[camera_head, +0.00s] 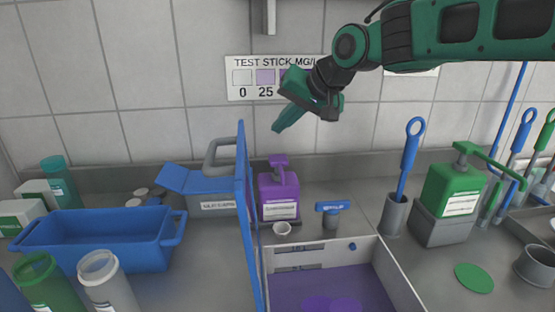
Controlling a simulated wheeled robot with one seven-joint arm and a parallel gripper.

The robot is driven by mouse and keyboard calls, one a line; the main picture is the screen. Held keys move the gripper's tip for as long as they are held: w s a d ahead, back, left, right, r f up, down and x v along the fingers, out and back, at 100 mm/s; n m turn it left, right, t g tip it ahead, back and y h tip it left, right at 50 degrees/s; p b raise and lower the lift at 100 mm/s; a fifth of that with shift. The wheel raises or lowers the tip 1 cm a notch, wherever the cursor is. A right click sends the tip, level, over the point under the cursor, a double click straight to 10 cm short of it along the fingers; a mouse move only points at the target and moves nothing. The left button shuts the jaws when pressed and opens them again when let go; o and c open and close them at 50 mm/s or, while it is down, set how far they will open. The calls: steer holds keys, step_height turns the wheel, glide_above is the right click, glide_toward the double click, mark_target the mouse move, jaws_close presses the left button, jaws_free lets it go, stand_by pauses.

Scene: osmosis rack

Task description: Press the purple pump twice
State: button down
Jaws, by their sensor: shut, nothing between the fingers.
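The purple pump bottle (279,195) stands upright on the counter near the back wall, just right of a blue upright panel. Its purple pump head (278,161) sits on top and has a white label below on the body. My gripper (277,128) is shut and empty. It hangs in front of the wall, above the pump head and apart from it, with its green fingers pointing down and left. A green pump bottle (452,198) stands on a grey block at the right.
A blue panel (246,220) rises close to the purple bottle's left. A blue tub (95,240) is at left; a grey holder with a blue brush (395,214) is at right.

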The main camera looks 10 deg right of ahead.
steer(key=shift+d, duration=0.15)
stand_by(0.8)
steer(key=s+d+f+m+g+h, duration=0.1)
steer(key=s+d+f+h, duration=0.1)
steer(key=s+d+f, duration=0.35)
steer(key=s+d+f+m+g+h, duration=0.1)
steer(key=s+d+f, duration=0.1)
steer(key=d, duration=0.7)
steer(key=s+d+f+g+h, duration=0.15)
steer(key=s+d+f, duration=0.25)
steer(key=d, duration=0.4)
steer(key=s+d+f+m+g, duration=0.1)
steer(key=s+d+f, duration=0.2)
steer(key=s, duration=0.4)
steer(key=s+d+f+g, duration=0.1)
steer(key=s+d+f, duration=0.2)
steer(key=s, duration=0.4)
steer(key=s+d+f+m+g, duration=0.1)
steer(key=s+d+f, duration=0.2)
steer(key=s, duration=0.5)
steer(key=shift+s+d+m+g+h, duration=0.1)
steer(key=shift+d+m+g+h, duration=0.15)
steer(key=shift+m+g+h, duration=0.1)
steer(key=shift+s+f, duration=0.1)
steer(key=shift+s, duration=0.35)
